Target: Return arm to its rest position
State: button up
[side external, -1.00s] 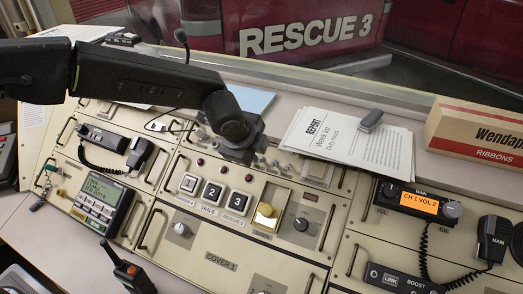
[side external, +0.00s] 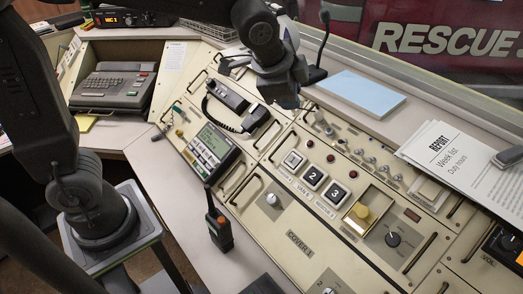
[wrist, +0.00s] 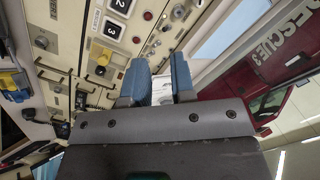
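My arm (side external: 40,90) rises at the left of the side external view, and its forearm reaches in from the top edge. My gripper (side external: 288,92) hangs above the sloped console, up and left of the numbered buttons (side external: 312,177). In the wrist view the two blue fingers of my gripper (wrist: 160,82) stand apart with nothing held between them. The fingertips are small and dark in the side view, and their height above the panel is hard to judge there.
A corded handset (side external: 252,118), a display unit (side external: 213,142) and a walkie-talkie (side external: 219,228) sit left of the buttons. A microphone (side external: 323,45) stands behind my gripper. Report papers (side external: 455,165) and a blue pad (side external: 361,95) lie on the back ledge.

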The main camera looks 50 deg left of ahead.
jog(key=s+a+n, duration=0.3)
jog(key=s+n, duration=0.2)
jog(key=s, duration=0.4)
jog(key=s+a+n, duration=0.4)
jog(key=s, duration=0.6)
jog(key=shift+a+f+n, duration=0.3)
jog(key=shift+f+n, duration=0.05)
jog(key=shift+n, duration=0.05)
